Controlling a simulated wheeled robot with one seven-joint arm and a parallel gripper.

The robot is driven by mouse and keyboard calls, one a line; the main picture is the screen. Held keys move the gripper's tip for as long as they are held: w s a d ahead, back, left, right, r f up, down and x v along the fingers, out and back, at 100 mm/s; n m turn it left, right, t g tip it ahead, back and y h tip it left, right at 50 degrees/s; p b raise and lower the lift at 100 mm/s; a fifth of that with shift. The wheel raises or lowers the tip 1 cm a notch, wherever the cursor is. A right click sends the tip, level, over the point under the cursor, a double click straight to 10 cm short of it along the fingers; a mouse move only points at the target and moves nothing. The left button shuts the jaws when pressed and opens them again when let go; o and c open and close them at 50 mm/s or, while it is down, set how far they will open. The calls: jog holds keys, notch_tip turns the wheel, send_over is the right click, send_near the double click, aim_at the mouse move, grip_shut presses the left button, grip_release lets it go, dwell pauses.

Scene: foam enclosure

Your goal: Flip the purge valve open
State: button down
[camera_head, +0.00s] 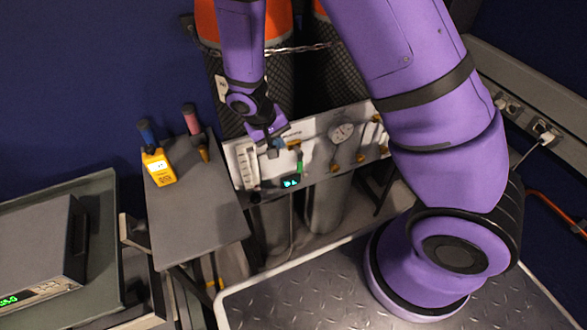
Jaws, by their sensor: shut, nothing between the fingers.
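A white valve panel (318,166) stands in front of the gas cylinders. It carries a gauge, a flow tube and several yellow knobs and fittings. My gripper (273,150) is at the panel's upper left part, shut and empty, with its fingers pointing down. Right beside it are a small yellow fitting (293,145) and a green part (299,166). I cannot tell which of these is the purge valve, or how its handle is turned. I cannot tell whether my fingers touch anything. My gripper hides part of the panel.
Tall netted cylinders (282,70) with orange tops and a chain stand behind the panel. A small lit display (290,183) sits at the panel's lower edge.

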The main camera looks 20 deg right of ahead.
jog(key=shift+s+a+f, duration=0.1)
jog(key=shift+s+f, duration=0.05)
jog(key=shift+f, duration=0.45)
jog(key=shift+s+f, duration=0.15)
jog(key=shift+f, duration=0.4)
jog(key=x, duration=1)
jog(key=shift+h, duration=0.3)
jog(key=shift+d+f+h, duration=0.15)
jog(key=shift+d+h, duration=0.15)
jog(key=shift+h, duration=0.2)
